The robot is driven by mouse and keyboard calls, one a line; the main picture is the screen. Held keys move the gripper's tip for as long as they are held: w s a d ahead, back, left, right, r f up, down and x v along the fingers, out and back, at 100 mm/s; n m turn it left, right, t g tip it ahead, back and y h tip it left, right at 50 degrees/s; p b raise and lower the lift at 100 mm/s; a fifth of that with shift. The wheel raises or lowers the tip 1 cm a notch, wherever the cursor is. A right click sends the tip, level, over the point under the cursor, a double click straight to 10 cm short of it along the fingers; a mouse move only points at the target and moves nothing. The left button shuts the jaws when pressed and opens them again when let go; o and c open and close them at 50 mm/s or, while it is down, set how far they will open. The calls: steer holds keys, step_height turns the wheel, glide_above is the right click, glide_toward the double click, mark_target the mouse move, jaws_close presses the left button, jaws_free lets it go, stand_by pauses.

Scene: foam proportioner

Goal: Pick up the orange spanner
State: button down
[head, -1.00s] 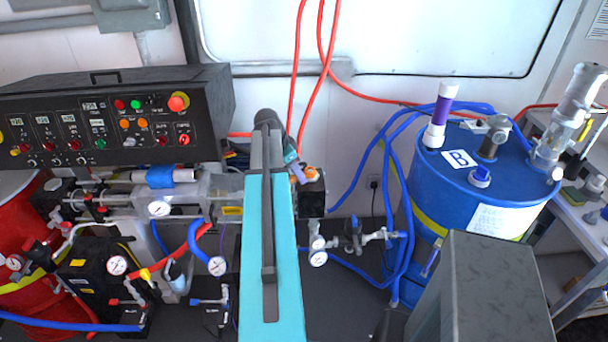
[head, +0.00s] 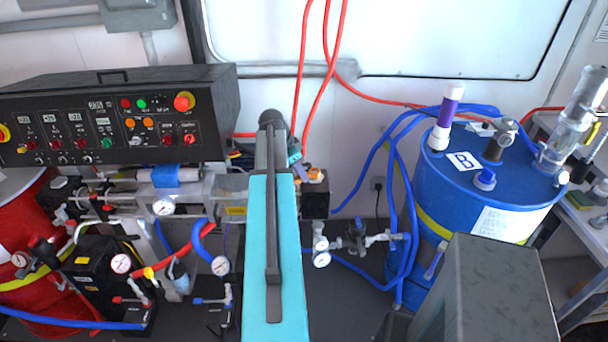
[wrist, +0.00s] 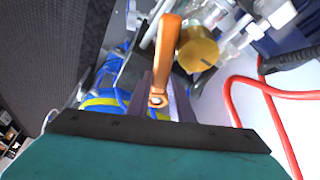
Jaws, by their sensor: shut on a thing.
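In the head view my teal arm hides the gripper. A small orange patch (head: 316,176) shows just right of the arm's far end; I cannot tell if it is the spanner.
A brass-coloured round part (wrist: 197,50) lies close beside the spanner. A black control panel (head: 115,115) and pipework with gauges stand left. A blue drum (head: 470,200) with blue hoses (head: 395,200) stands right. Red hoses (head: 303,70) hang behind the arm.

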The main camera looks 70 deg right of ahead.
steer(key=shift+r, duration=0.2)
steer(key=shift+r+b, duration=1.1)
steer(key=shift+r, duration=0.5)
steer(key=s+a+r+b, duration=0.1)
steer(key=s+a+b, duration=0.3)
steer(key=s+a, duration=0.7)
steer(key=shift+a+r+b, duration=0.25)
steer(key=shift+a+b, duration=0.1)
steer(key=shift+b, duration=0.05)
